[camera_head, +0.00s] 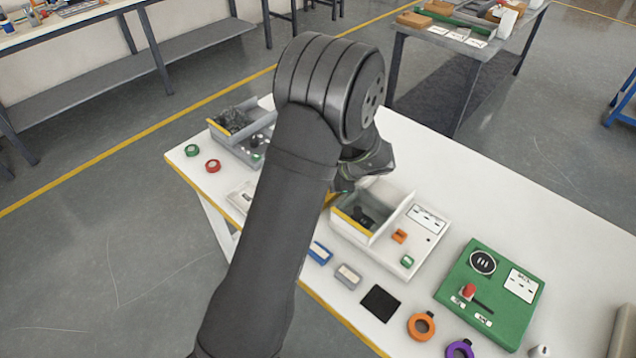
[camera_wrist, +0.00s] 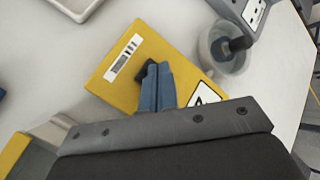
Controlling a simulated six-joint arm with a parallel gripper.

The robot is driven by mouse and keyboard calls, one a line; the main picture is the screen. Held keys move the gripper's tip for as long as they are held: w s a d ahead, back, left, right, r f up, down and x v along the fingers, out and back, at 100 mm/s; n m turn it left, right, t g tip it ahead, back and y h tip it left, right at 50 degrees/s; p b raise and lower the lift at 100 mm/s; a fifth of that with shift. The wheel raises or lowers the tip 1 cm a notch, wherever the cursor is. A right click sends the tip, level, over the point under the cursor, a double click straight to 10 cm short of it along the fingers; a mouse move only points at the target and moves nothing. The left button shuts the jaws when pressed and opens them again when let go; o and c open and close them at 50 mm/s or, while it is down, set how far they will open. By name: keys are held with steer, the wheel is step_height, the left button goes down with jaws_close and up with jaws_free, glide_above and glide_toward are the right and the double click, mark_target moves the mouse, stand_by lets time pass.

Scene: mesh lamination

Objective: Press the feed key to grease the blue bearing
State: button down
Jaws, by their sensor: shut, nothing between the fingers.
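In the wrist view my gripper (camera_wrist: 155,88) is shut and empty, its fingers over a yellow box (camera_wrist: 120,50) with a barcode label and a warning label. A small black part shows at the fingertips; I cannot tell whether it is the feed key or a finger pad, or whether they touch. A round grey cup (camera_wrist: 238,62) stands right of the box with a dark blue piece (camera_wrist: 236,45) in it, possibly the blue bearing. In the head view my gripper (camera_head: 345,188) is partly hidden by my arm, beside a small visible bit of yellow.
A white tray (camera_head: 420,262) with a bin, a grey bin (camera_head: 228,148) and a green box (camera_head: 515,325) with a red-knobbed lever stand on the white table (camera_head: 575,235). A blue block (camera_head: 320,252), black square (camera_head: 380,303), orange ring (camera_head: 413,333) and purple ring (camera_head: 452,351) lie along its front.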

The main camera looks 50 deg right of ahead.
steer(key=shift+s+a+f, duration=0.15)
steer(key=shift+s+f, duration=0.05)
steer(key=shift+f, duration=0.7)
stand_by(0.6)
steer(key=shift+s+a+r, duration=0.1)
steer(key=shift+s+r, duration=0.05)
steer(key=shift+r, duration=0.7)
steer(key=shift+r, duration=2.6)
steer(key=shift+w, duration=0.2)
steer(key=r, duration=0.4)
steer(key=shift+w+d+r, duration=0.2)
steer(key=shift+r, duration=0.2)
